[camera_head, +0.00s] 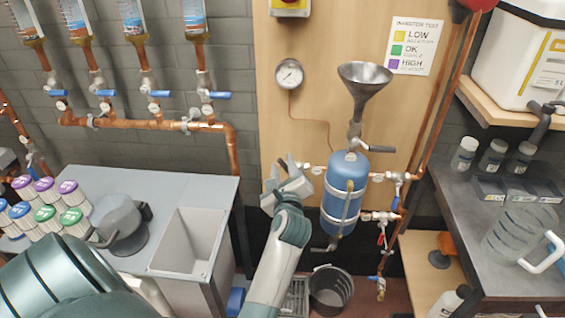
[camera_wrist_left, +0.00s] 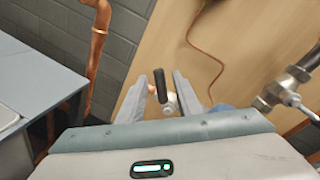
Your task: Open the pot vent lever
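The blue pot (camera_head: 345,185) is strapped upright to the wooden panel, with a funnel (camera_head: 365,85) above it. A grey lever (camera_head: 378,149) points right from the valve under the funnel. A pale fitting (camera_head: 316,170) sticks out at the pot's upper left. My left gripper (camera_head: 288,170) is just left of this fitting, with its fingers apart. In the left wrist view, a dark-handled lever (camera_wrist_left: 160,85) stands nearly upright between the two open fingers (camera_wrist_left: 162,95). I cannot tell whether either finger touches it. My right gripper is not in view.
A gauge (camera_head: 289,74) sits on the panel above my left gripper. Copper pipes (camera_head: 425,110) run right of the pot. A grey counter (camera_head: 140,190) with colored-lid jars is at left. A dark bucket (camera_head: 330,288) stands below the pot. A shelf (camera_head: 480,215) is at right.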

